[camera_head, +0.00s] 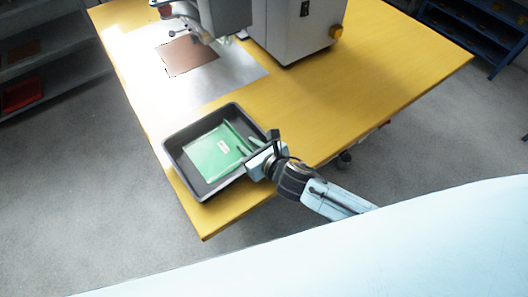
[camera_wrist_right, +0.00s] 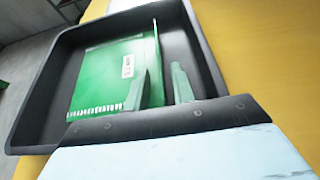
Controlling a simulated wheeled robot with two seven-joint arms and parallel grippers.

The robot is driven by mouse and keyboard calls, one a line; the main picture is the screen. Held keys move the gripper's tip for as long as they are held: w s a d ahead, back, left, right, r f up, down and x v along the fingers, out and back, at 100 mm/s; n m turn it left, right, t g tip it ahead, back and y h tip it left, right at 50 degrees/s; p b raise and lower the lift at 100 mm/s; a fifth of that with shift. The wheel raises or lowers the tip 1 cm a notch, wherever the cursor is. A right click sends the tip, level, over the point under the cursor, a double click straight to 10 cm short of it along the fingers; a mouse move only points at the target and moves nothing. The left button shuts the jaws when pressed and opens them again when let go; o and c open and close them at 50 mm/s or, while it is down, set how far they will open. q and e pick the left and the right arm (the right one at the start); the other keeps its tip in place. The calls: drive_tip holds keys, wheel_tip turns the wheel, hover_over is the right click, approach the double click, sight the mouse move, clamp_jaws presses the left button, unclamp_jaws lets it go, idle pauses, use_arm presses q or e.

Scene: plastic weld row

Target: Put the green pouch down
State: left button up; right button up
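The green pouch (camera_head: 209,155) with a small white label lies in the black tray (camera_head: 171,157) near the table's front corner. It also shows in the right wrist view (camera_wrist_right: 105,73), resting on the tray floor. My right gripper (camera_head: 233,138) reaches into the tray from the right. In the right wrist view its two green fingers (camera_wrist_right: 159,68) stand apart, one in front of the pouch and the other just right of the pouch's right edge. The gripper looks open, with the pouch edge between the fingers; whether either finger touches it I cannot tell. My left gripper is not in view.
The tray stands on a yellow table (camera_head: 370,75). Behind it are a metal plate with a brown sheet (camera_head: 188,55) and a grey machine (camera_head: 290,30). The table right of the tray is clear. Shelves (camera_head: 45,50) stand at the left, away from the table.

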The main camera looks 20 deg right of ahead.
drive_tip(key=p+v, duration=0.2)
drive_tip(key=v, duration=0.8)
drive_tip(key=shift+s+d+r, duration=0.15)
drive_tip(key=shift+d+r, duration=0.05)
drive_tip(key=shift+r, duration=0.05)
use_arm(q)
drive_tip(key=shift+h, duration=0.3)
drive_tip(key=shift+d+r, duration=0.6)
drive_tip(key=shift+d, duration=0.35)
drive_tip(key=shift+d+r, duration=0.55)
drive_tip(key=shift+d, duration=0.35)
use_arm(e)
drive_tip(key=shift+s+d+r, duration=0.15)
drive_tip(key=shift+s+r, duration=0.15)
drive_tip(key=shift+s, duration=0.15)
